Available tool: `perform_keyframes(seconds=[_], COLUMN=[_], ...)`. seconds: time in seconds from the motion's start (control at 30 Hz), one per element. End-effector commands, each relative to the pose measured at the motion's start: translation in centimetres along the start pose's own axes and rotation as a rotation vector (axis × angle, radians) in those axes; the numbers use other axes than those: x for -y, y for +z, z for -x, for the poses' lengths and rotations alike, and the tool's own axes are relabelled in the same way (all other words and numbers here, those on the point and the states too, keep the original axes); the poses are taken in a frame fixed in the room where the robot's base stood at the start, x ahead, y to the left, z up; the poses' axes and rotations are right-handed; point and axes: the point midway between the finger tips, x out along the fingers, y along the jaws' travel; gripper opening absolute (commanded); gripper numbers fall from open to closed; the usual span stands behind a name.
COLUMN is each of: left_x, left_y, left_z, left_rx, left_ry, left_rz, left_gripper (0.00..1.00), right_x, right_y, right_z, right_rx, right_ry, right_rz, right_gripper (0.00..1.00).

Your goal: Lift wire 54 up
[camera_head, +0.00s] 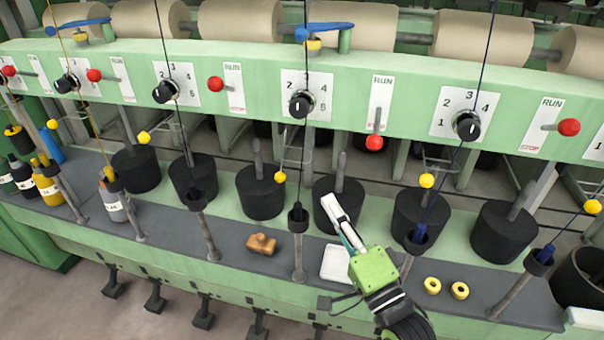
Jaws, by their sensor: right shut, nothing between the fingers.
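Several thin wires run down the front of the green spinning frame. A blue wire (482,60) passes a yellow bead (427,181) and enters a black cup on a post (419,240). A dark wire passes in front of the middle dial (301,104) toward another black cup (298,216). I see no number 54, so I cannot tell which wire it is. My right gripper (329,203), green with white fingers, is shut and empty in front of a black can (352,201), between these two cups. My left gripper is not in view.
The grey ledge (230,235) holds a brown object (261,244), a white tray (335,263) partly behind my right arm, yellow rings (432,286) and bottles (45,183) at left. Posts with cups stand along the ledge. Red-knobbed levers (375,142) stick out above.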

Motion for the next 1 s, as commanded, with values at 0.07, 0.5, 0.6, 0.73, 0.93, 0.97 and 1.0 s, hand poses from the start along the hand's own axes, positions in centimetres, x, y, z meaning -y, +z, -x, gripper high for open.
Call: perform_keyframes(seconds=[0.07, 0.5, 0.6, 0.73, 0.93, 0.97, 1.0], left_x=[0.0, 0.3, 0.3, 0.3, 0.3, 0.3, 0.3], left_y=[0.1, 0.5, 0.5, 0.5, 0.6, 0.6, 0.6], left_z=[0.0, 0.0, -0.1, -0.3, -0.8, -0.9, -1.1], left_rx=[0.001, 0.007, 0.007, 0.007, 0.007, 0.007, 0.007], left_ry=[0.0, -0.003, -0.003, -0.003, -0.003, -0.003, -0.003], left_rz=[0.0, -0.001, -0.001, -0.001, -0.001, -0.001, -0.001], left_gripper=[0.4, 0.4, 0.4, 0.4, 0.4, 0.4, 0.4], right_x=[0.7, 0.8, 0.9, 0.9, 0.9, 0.9, 0.8], right_y=[0.0, -0.1, -0.1, -0.1, -0.1, -0.1, -0.1], right_z=[0.0, -0.6, -1.8, -4.1, -8.0, -8.5, -9.2], right_rx=[0.0, -0.001, -0.002, -0.002, -0.001, -0.001, -0.001], right_ry=[-0.014, -0.016, -0.019, -0.02, -0.019, -0.019, -0.018], right_rz=[-0.012, -0.011, -0.011, -0.011, -0.011, -0.011, -0.011], right_gripper=[0.0, 0.0, 0.0, 0.0, 0.0, 0.0, 0.0])
